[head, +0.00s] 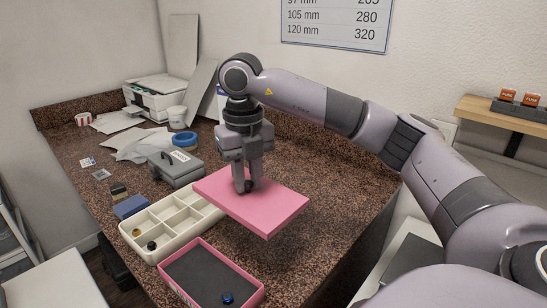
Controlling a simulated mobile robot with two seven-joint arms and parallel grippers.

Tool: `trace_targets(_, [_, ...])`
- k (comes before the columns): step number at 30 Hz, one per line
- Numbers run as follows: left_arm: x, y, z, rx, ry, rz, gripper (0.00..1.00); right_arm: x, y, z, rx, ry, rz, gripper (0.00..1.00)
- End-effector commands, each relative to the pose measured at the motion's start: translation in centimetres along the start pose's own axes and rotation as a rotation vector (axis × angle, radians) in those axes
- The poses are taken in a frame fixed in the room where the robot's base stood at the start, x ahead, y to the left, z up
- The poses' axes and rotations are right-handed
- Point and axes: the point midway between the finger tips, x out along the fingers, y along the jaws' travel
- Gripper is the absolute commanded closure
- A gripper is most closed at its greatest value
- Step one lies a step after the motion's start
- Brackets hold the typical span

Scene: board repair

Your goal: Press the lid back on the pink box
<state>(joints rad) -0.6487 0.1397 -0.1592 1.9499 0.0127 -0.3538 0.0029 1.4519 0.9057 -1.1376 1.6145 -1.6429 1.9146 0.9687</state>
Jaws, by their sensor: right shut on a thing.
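The pink lid (268,208) hangs level above the counter, behind and to the right of the open pink box. My right gripper (246,187) points down and is shut on the lid's dark knob. The pink box (210,274) stands at the front of the counter with its dark grey inside showing. A small blue round piece (227,297) is in the box near its front edge. The box's front is cut off by the picture's lower edge. My left gripper is not in view.
A cream compartment tray (172,213) with a few small pieces stands just behind the box, partly hidden by the lid. A grey case (176,168), a blue block (131,206) and a printer (158,97) stand farther back. The counter right of the lid is clear.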

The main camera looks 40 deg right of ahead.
Motion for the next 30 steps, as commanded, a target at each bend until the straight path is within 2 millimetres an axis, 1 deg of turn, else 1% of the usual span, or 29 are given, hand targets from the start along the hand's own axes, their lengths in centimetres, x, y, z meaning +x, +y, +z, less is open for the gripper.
trace_targets(1, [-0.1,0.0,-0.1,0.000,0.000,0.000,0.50,0.8,2.1,-0.6,-0.017,0.000,-0.002,1.00])
trace_targets(3, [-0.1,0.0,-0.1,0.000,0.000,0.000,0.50,1.9,4.6,-1.4,-0.023,-0.001,-0.001,1.00])
trace_targets(6, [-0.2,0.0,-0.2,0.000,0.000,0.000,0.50,3.2,7.5,-2.6,-0.029,0.000,0.002,1.00])
trace_targets(9, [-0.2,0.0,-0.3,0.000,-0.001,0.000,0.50,4.2,9.6,-3.7,-0.034,0.003,0.004,1.00])
trace_targets(12, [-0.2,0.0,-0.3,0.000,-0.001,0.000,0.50,4.8,10.8,-4.4,-0.036,0.004,0.007,1.00])
trace_targets(15, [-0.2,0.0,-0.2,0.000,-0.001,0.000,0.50,5.2,11.2,-4.7,-0.035,0.006,0.007,1.00])
trace_targets(20, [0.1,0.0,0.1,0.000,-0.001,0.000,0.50,5.9,11.2,-4.8,-0.034,0.006,0.007,1.00])
trace_targets(26, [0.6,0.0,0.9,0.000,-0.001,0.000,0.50,7.5,11.2,-4.8,-0.034,0.007,0.008,1.00])
trace_targets(30, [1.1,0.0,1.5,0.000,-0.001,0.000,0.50,8.9,11.2,-4.8,-0.034,0.007,0.006,1.00])
